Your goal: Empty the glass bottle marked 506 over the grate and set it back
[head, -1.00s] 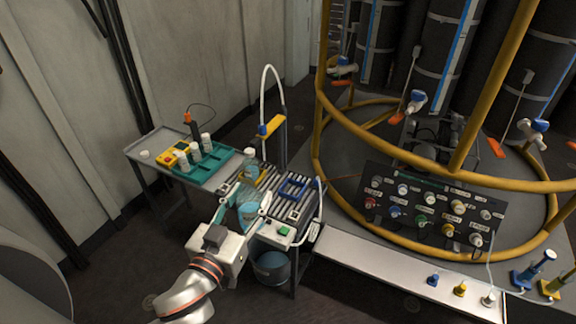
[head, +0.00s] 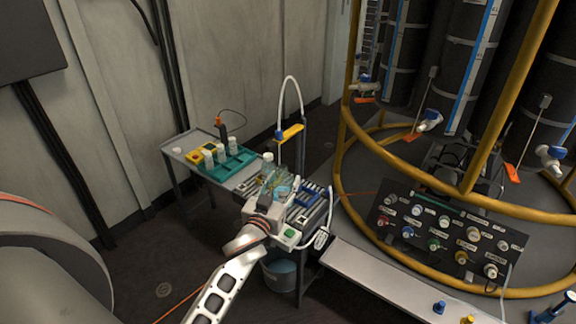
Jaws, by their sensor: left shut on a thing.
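My left gripper (head: 274,188) comes in from below and is shut on a clear glass bottle (head: 284,190) with teal liquid, at the slatted grate. The gripper partly hides this bottle. I cannot read a 506 mark on it, nor tell whether its base touches anything. A second clear bottle with a white cap (head: 268,158) stands just behind. The dark slatted grate (head: 318,208) covers the bench top around and to the right of the gripper. My right gripper is not in view.
A teal rack with white-capped bottles (head: 232,163) and a yellow box (head: 196,157) stand on a grey side table (head: 174,150). A white hose (head: 290,82) arches behind the bench. A yellow-railed frame (head: 400,265) stands to the right.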

